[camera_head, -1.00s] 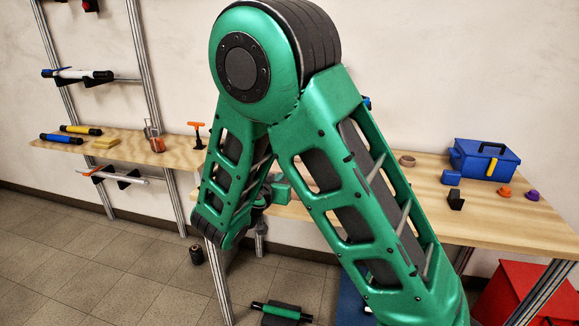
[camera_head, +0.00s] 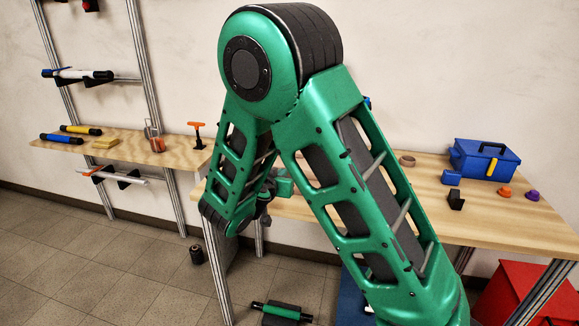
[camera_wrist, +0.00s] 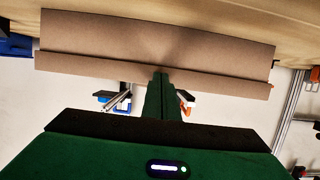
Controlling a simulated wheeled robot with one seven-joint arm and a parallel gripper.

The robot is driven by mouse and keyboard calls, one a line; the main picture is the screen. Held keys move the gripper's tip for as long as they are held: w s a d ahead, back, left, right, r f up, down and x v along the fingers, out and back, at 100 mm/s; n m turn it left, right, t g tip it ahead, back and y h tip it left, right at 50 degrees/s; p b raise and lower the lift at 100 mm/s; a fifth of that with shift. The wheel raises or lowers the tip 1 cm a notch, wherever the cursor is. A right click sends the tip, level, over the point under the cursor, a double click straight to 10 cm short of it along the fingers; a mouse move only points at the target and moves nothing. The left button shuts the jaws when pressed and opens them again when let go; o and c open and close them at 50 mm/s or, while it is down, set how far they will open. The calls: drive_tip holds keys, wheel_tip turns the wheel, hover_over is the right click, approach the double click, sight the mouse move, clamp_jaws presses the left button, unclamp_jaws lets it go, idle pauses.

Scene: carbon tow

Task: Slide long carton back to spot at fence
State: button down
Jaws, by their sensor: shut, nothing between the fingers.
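The long carton (camera_wrist: 105,40) is brown and spans most of the top of the wrist view, showing a broad face and a narrower strip along its lower side. My gripper (camera_wrist: 160,78) is shut and empty, a green finger pair pointing at the middle of the carton. Its tip overlaps the narrow strip; I cannot tell whether it touches. In the head view my own arm hides the carton, and only a small green part near my gripper shows behind the arm. I cannot make out the fence or the spot.
A wooden bench (camera_head: 400,190) runs behind my arm. At its right are a blue toolbox (camera_head: 484,160), a black block (camera_head: 456,200) and small orange and purple pieces. A shelf (camera_head: 150,155) with an orange-handled tool (camera_head: 197,135) is left. A red box (camera_head: 510,295) stands below right.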

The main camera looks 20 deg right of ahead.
sight(285, 166)
drive_tip(key=shift+w+d, duration=0.2)
drive_tip(key=shift+w, duration=0.05)
drive_tip(key=shift+w+d, duration=0.55)
drive_tip(key=shift+w, duration=0.15)
drive_tip(key=shift+w+d, duration=0.1)
drive_tip(key=shift+w+d, duration=0.5)
drive_tip(key=shift+w, duration=0.2)
idle(0.3)
drive_tip(key=shift+w+d, duration=0.55)
drive_tip(key=shift+w, duration=0.35)
drive_tip(key=shift+w+d, duration=0.6)
drive_tip(key=shift+w, duration=0.15)
drive_tip(key=shift+w+d, duration=0.1)
